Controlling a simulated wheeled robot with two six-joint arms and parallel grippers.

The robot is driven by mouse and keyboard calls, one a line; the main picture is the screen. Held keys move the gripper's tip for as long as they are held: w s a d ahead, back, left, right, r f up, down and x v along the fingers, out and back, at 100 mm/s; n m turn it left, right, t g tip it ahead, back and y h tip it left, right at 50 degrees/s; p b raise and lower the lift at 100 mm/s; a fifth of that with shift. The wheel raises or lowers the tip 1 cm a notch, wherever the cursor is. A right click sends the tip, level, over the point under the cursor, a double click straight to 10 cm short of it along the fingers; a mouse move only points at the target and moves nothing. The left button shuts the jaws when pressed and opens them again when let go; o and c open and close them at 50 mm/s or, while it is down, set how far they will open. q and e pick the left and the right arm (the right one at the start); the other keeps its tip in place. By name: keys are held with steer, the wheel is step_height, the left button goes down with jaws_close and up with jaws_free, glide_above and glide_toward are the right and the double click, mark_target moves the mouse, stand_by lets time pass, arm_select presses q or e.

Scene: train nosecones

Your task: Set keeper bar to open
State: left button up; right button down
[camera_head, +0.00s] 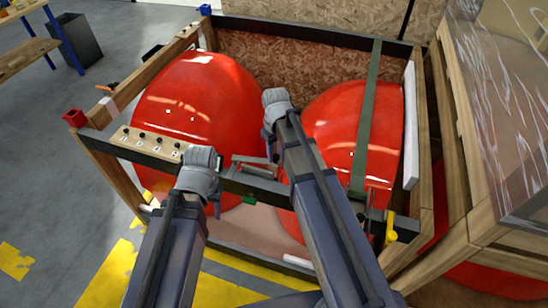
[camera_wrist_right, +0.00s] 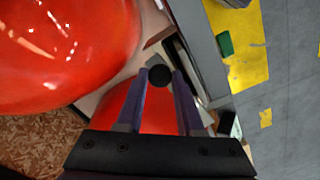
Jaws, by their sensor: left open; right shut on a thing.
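My right gripper (camera_head: 269,146) reaches down between two red nosecones, at the middle of the crate's front rail. In the right wrist view its fingers (camera_wrist_right: 159,78) are closed around a dark round knob (camera_wrist_right: 159,75). A short grey and red bar (camera_head: 250,160) lies beside this gripper, above the front rail; it looks like the keeper bar. My right arm hides part of it, and its exact setting cannot be told. My left gripper (camera_head: 216,188) is open and empty, in front of the rail to the left of the bar.
Red nosecones stand on the left (camera_head: 190,100) and right (camera_head: 335,125) in the crate. A green strap (camera_head: 368,120) crosses the right one. A pale panel with black knobs (camera_head: 150,143) lies along the front rail. A wooden pallet crate (camera_head: 455,130) stands close on the right.

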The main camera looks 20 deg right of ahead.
steer(key=w+a+n, duration=0.2)
steer(key=w+n, duration=1.1)
steer(key=w, duration=0.2)
steer(key=shift+w+a, duration=0.2)
stand_by(0.3)
steer(key=c, duration=0.5)
jaws_free()
steer(key=shift+r, duration=0.15)
